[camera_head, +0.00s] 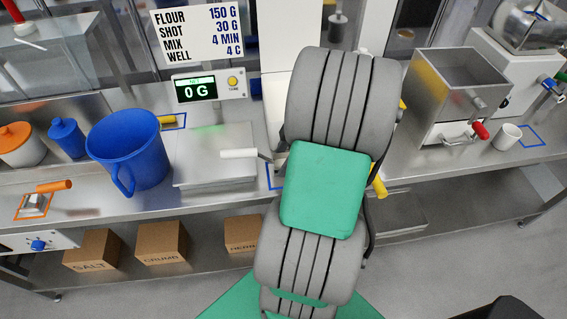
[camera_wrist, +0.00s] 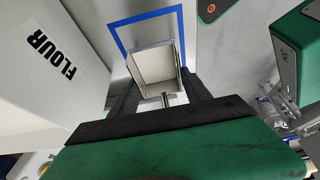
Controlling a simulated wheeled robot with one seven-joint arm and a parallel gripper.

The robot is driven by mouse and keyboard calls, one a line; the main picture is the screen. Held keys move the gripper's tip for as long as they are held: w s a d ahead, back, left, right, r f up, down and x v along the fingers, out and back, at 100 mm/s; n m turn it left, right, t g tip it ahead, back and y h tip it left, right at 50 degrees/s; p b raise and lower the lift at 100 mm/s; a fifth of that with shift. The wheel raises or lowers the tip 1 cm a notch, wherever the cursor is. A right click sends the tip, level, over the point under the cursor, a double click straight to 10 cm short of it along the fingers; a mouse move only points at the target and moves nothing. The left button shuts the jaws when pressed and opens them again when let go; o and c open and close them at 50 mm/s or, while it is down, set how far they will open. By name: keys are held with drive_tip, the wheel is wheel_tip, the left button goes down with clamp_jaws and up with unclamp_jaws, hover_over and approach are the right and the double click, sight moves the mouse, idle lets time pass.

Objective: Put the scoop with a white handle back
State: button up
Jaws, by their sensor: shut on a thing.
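The scoop's white handle (camera_head: 238,153) sticks out to the left of my arm in the head view, in front of the scale plate. Its metal bowl (camera_wrist: 154,76) shows open in the wrist view, between the two dark fingers of my gripper (camera_wrist: 160,84), which is shut on the scoop. A blue outline (camera_wrist: 119,42) on the counter frames the bowl from behind in the wrist view; part of it shows beside my arm in the head view (camera_head: 270,177). I cannot tell whether the bowl touches the counter. My arm hides my gripper in the head view.
The white flour bin (camera_wrist: 62,62) stands close left in the wrist view. The scale (camera_head: 205,168) reads 0 G, with a blue jug (camera_head: 128,150) left of it. A yellow handle (camera_head: 379,182) is right of my arm. An orange-handled scoop (camera_head: 38,200) lies far left.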

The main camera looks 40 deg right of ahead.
drive_tip(key=shift+d+f+p, duration=0.1)
drive_tip(key=shift+f+p, duration=0.45)
drive_tip(key=shift+f, duration=1.15)
drive_tip(key=shift+f, duration=0.15)
drive_tip(key=o, duration=1.4)
